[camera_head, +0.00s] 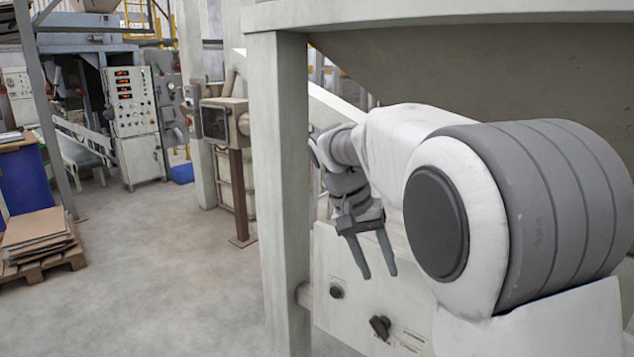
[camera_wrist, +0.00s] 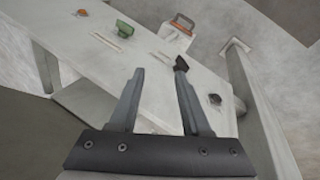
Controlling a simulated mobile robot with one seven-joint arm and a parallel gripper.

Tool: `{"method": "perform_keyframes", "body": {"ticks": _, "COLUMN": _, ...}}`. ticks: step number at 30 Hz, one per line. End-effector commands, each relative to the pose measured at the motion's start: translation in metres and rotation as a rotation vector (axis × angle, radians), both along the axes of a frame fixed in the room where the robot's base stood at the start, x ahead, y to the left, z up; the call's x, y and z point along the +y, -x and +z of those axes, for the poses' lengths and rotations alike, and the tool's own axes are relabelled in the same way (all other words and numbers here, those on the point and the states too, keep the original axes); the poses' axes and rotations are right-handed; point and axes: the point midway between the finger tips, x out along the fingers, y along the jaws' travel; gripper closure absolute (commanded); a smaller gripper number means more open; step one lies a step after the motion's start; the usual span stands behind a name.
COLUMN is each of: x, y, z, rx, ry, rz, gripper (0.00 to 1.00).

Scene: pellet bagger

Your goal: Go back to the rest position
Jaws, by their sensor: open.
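My gripper (camera_head: 377,262) hangs below my bent wrist, beside a light panel (camera_head: 338,318) with knobs. Its two dark fingers are apart with nothing between them in the head view. In the wrist view my gripper (camera_wrist: 160,75) is also open, its fingers pointing toward the panel (camera_wrist: 150,60). A black knob (camera_wrist: 181,63) shows near the right fingertip; whether they touch, I cannot tell. Another dark knob (camera_wrist: 214,99) sits to the right. In the head view, a round black knob (camera_head: 336,292) and a black rotary switch (camera_head: 380,326) are on the panel below the gripper.
A thick pale post (camera_head: 280,180) stands just left of my gripper. A green switch (camera_wrist: 129,29) and an orange-handled part (camera_wrist: 181,22) are farther up the panel. A control cabinet (camera_head: 134,110) and pallet (camera_head: 40,265) are at left. The floor (camera_head: 175,270) between is clear.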

Motion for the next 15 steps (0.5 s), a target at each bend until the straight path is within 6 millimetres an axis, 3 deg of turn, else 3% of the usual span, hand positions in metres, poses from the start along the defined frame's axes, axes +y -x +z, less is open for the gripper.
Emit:
{"method": "perform_keyframes", "body": {"ticks": 6, "x": -0.021, "y": 0.053, "z": 0.026, "rx": -0.070, "ry": -0.134, "rz": 0.084, "gripper": 0.53}}
{"method": "perform_keyframes", "body": {"ticks": 15, "x": -0.034, "y": 0.129, "z": 0.037, "rx": -0.202, "ry": -0.255, "rz": 0.209, "gripper": 0.53}}
